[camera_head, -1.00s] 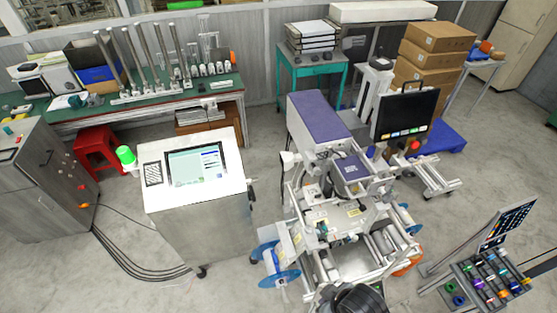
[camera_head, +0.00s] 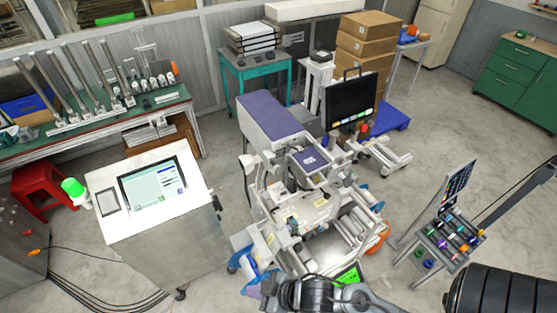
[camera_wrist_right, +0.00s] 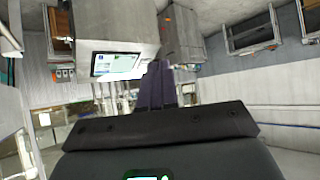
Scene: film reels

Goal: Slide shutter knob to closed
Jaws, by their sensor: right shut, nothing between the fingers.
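The machine with a purple cover (camera_head: 272,117) stands in the middle of the head view. I cannot make out which part is the shutter knob; a small red knob (camera_head: 364,130) shows below the black monitor (camera_head: 351,101). My right gripper (camera_head: 268,285) is low in the head view, at the machine's near side, partly hidden by my own arm. In the right wrist view its purple fingers (camera_wrist_right: 155,88) are together, with nothing between them. I cannot tell whether they touch the machine. My left gripper is not in view.
A white console (camera_head: 165,235) with a lit screen stands left of the machine and also shows in the right wrist view (camera_wrist_right: 118,38). A small rack of coloured rollers (camera_head: 447,240) stands to the right. Bare floor lies between the rack and the green cabinet (camera_head: 515,85).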

